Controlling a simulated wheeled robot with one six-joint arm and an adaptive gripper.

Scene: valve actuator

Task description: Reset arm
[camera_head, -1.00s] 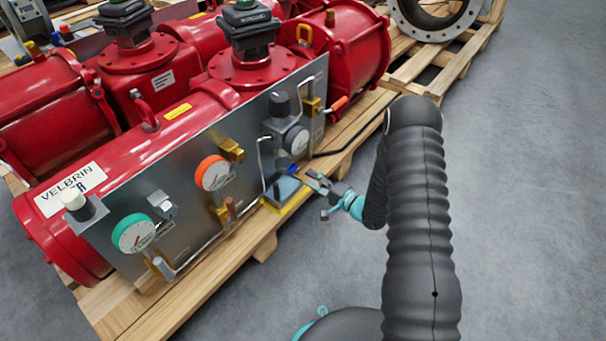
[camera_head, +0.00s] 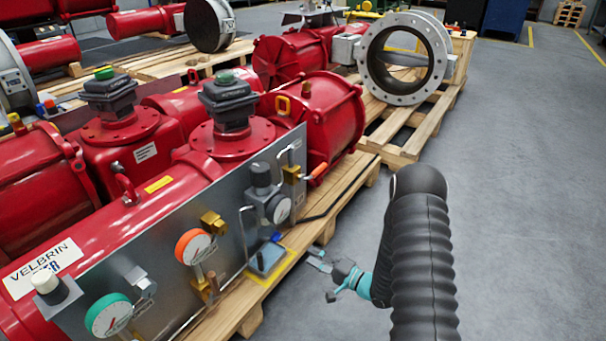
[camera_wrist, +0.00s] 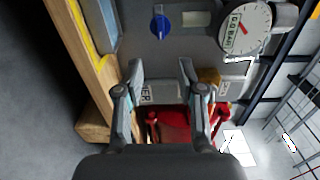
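My arm (camera_head: 420,265) reaches down on the right side of the head view. My gripper (camera_head: 318,261) is just to the right of the pallet edge, near a small tray. In the wrist view, my gripper (camera_wrist: 161,70) has its two fingers spread apart with nothing between them. A blue knob (camera_wrist: 161,26) and a white dial gauge (camera_wrist: 244,27) show beyond the fingertips. The red valve actuator (camera_head: 135,225) with its grey panel (camera_head: 160,270) lies on a wooden pallet to the left of my arm.
The yellow-edged tray (camera_head: 266,260) sits on the pallet (camera_head: 338,199) by the panel. Gauges with green (camera_head: 108,315) and orange (camera_head: 194,247) rims stick out of the panel. A flanged valve ring (camera_head: 405,58) stands on another pallet behind. Grey floor (camera_head: 530,200) is clear to the right.

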